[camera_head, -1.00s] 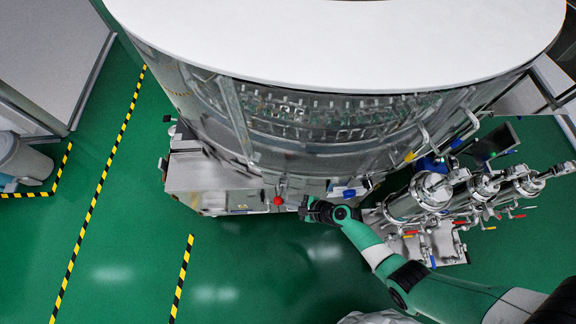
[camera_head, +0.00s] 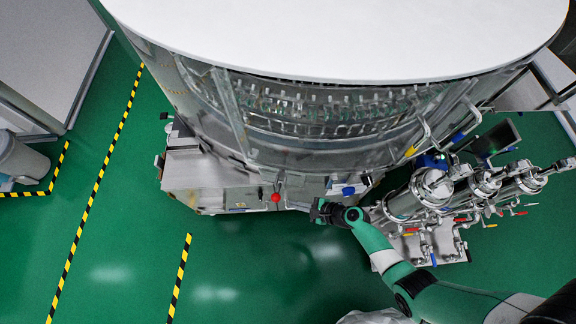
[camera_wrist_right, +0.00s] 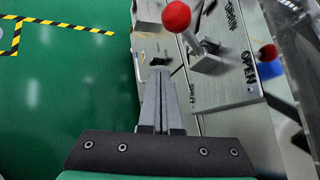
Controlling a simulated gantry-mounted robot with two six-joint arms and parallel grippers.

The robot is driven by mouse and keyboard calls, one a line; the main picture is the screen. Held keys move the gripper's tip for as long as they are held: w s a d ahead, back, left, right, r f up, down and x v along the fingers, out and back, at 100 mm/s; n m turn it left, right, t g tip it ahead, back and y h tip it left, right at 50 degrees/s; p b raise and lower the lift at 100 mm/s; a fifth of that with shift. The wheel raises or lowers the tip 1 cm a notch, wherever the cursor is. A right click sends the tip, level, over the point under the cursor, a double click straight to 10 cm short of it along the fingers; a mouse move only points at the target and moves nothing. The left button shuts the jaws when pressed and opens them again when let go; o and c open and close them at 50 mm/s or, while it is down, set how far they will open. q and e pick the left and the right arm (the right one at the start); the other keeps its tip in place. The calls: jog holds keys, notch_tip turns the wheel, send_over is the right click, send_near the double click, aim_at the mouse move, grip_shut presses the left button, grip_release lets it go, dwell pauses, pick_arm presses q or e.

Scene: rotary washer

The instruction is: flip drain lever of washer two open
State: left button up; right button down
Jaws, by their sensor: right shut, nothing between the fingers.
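The washer (camera_head: 340,155) is a large round glass-and-steel machine with a white top. On its lower front panel, a lever with a red ball knob (camera_head: 276,197) sticks out. In the right wrist view the red-knobbed lever (camera_wrist_right: 177,17) stands on a metal plate, near printed words including "OPEN". My right gripper (camera_head: 316,208) is just right of this knob in the head view, apart from it. In the right wrist view its fingers (camera_wrist_right: 158,75) are together and empty, pointing along the panel below the lever. My left gripper is not in view. I cannot tell which washer number this is.
A second, smaller red knob (camera_wrist_right: 268,51) with blue below it shows farther right in the wrist view. Steel filter housings and pipes (camera_head: 432,188) stand right of my right arm. Green floor (camera_head: 240,270) is clear in front, with yellow-black stripes.

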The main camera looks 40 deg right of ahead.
pick_arm(q)
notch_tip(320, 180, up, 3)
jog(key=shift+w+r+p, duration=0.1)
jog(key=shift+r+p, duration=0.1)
jog(key=shift+p, duration=0.9)
pick_arm(e)
jog(key=s+d+r, duration=0.3)
jog(key=r, duration=0.1)
jog(key=shift+s+d+r, duration=0.2)
jog(key=shift+s+d, duration=0.1)
jog(key=shift+d, duration=0.05)
